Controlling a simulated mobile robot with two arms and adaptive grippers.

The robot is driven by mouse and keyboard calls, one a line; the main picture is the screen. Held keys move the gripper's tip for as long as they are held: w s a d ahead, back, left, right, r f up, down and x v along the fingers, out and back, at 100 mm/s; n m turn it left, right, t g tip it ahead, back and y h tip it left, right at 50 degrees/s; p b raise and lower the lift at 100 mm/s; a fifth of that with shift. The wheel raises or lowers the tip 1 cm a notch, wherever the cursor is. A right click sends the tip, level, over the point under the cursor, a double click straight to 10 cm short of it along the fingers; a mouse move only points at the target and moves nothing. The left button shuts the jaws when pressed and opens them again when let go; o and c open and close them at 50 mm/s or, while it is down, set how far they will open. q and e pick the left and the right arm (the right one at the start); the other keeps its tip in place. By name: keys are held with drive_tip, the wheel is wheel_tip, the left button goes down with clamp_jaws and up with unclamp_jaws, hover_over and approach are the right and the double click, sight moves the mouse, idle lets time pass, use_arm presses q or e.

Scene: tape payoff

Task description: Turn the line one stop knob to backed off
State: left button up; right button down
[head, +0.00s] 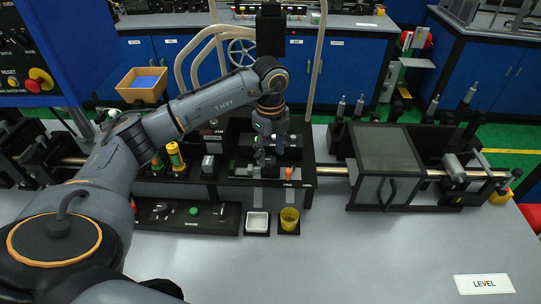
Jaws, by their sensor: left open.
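My left gripper (268,160) points down over the black fixture in the middle of the bench. It is open. Its fingertips are close to small parts on the fixture's top; whether they touch anything is too small to tell. A small orange-red knob-like part (288,173) stands just right of the fingers. I cannot tell which part is the line one stop knob, and the gripper and wrist hide some of the fixture behind them. My right gripper is not in view.
A white tray (257,222) and a yellow cup (289,219) sit in front of the fixture. A low black button panel (190,217) lies front left.

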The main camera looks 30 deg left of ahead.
sight(271, 159)
use_arm(q)
wheel_tip(271, 159, up, 10)
idle(0.3)
idle(0.5)
